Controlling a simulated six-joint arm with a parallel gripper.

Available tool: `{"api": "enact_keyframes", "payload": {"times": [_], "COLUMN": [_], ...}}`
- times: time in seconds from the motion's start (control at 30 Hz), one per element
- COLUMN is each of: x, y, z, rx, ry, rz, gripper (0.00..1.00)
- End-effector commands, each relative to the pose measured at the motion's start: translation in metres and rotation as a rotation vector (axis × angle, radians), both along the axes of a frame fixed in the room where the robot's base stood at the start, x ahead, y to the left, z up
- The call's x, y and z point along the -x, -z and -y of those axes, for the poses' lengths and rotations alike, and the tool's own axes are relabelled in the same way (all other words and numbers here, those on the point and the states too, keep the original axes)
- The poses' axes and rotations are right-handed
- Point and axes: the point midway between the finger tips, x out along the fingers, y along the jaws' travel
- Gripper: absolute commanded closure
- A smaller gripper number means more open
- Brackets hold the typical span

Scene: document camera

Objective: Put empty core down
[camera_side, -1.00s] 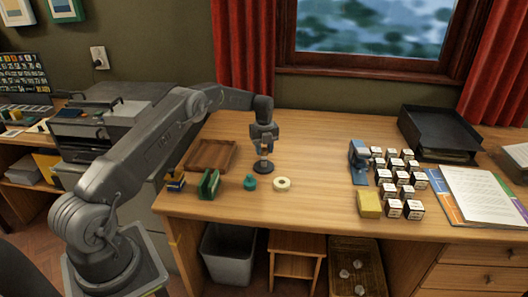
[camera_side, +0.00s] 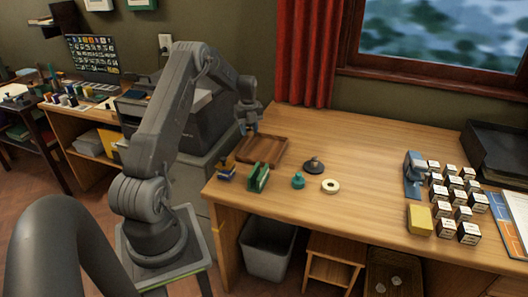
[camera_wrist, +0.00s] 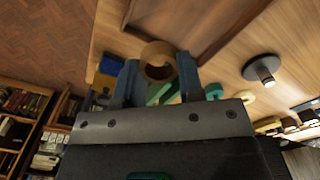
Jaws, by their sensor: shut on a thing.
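A tan ring-shaped core (camera_wrist: 158,49) is pinched between the blue fingertips of my gripper (camera_wrist: 158,76) in the wrist view. In the side view my gripper (camera_side: 252,129) is above the left part of a shallow brown wooden tray (camera_side: 283,157); the core is too small to make out there. The tray's edge also shows in the wrist view (camera_wrist: 205,52), beyond the core. The core appears held off the surface; its exact height is hard to tell.
On the desk stand a dark round base with a short post (camera_side: 314,168), a cream ring roll (camera_side: 331,186), a teal object (camera_side: 298,181), a green holder (camera_side: 259,178) and a blue-and-yellow item (camera_side: 227,171). Small boxes (camera_side: 454,190) stand at right. The desk middle is clear.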

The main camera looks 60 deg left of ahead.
Motion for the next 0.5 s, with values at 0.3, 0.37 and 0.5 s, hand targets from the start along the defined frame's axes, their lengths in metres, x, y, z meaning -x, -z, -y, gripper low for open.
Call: {"api": "enact_keyframes", "payload": {"times": [0.3,0.37,0.5], "x": [0.065,0.062,0.038], "y": [-0.008,-0.005,0.011], "z": [-0.023,-0.022,-0.013], "rx": [0.000,0.001,0.003], "ry": [-0.082,-0.083,-0.079], "rz": [0.000,0.000,-0.001], "gripper": [0.87,0.87,0.87]}}
